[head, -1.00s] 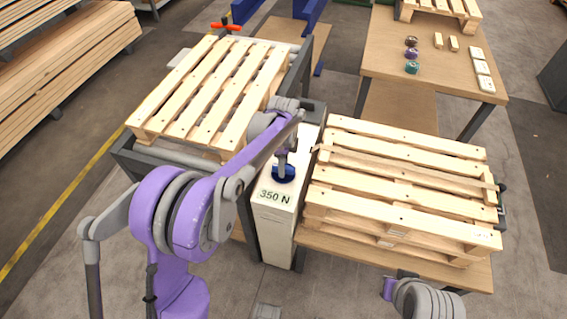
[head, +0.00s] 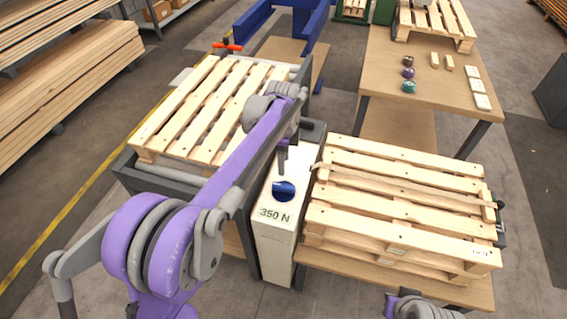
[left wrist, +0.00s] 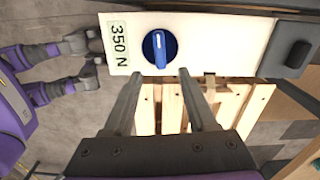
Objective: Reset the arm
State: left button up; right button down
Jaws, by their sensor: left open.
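My left gripper (head: 282,165) is open and empty, just behind and above the blue knob (head: 284,191) on the white control box (head: 276,235). The box carries a "350 N" label. In the left wrist view the two fingers (left wrist: 165,82) are spread apart and the knob (left wrist: 158,48) shows beyond their tips, clear of them. My right arm shows only as a grey and purple piece at the bottom edge of the head view; its gripper is out of sight.
Stacked pallets (head: 405,205) lie on a wooden table right of the box. Another pallet (head: 205,105) lies in a grey frame to the left. A far table (head: 430,65) holds small coloured parts, wooden blocks and white tiles. Timber stacks stand at the left.

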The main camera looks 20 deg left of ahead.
dwell(0.3)
pick_arm(q)
jog(key=s+a+r+n+t+p, duration=0.1)
jog(key=s+r+n+p, duration=0.3)
jog(key=s, duration=0.3)
jog(key=s+a+r+n+t+p, duration=0.1)
jog(key=s+r+n+t, duration=0.1)
jog(key=s+r+n, duration=0.45)
jog(key=s+f+n+t+p, duration=0.1)
jog(key=s+f+n+p, duration=0.1)
jog(key=s, duration=0.5)
jog(key=s+f+n+t+p, duration=0.1)
jog(key=s+f+n+p, duration=0.1)
jog(key=s+n, duration=0.2)
jog(key=s, duration=0.3)
jog(key=shift+a+n, duration=0.35)
jog(key=shift+a, duration=0.05)
jog(key=shift+w+f, duration=0.1)
